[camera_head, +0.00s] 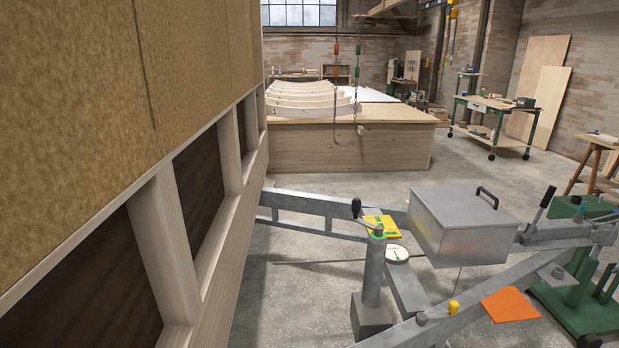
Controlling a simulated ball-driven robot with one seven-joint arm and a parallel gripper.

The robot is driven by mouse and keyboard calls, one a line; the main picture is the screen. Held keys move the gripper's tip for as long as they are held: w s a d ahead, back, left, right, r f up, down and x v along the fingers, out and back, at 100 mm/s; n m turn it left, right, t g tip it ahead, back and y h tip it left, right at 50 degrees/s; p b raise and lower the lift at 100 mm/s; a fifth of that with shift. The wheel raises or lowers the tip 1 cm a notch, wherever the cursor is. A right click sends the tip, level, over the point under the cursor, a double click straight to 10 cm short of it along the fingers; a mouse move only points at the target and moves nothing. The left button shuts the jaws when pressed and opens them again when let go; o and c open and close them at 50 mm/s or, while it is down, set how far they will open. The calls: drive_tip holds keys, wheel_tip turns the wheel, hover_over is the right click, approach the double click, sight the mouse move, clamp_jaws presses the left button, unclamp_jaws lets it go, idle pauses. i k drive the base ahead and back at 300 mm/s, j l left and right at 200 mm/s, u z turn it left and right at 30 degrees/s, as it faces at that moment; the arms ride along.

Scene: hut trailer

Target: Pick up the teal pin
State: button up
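I cannot make out the teal pin with certainty. My gripper is not in view.
A grey metal box (463,224) sits on the drawbar, with a jockey post (374,270) to its left. An orange plate (511,305) lies right. The hut wall (120,120) fills the left. Concrete floor lies open behind the drawbar.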

sight(582, 208)
drive_tip(key=i+l+z, duration=0.35)
drive_tip(key=i+l, duration=0.15)
drive_tip(key=l, duration=0.25)
drive_tip(key=i+l+z, duration=0.35)
drive_tip(key=i+l, duration=0.3)
drive_tip(key=i+l+z, duration=0.35)
drive_tip(key=i, duration=0.3)
drive_tip(key=l, duration=0.1)
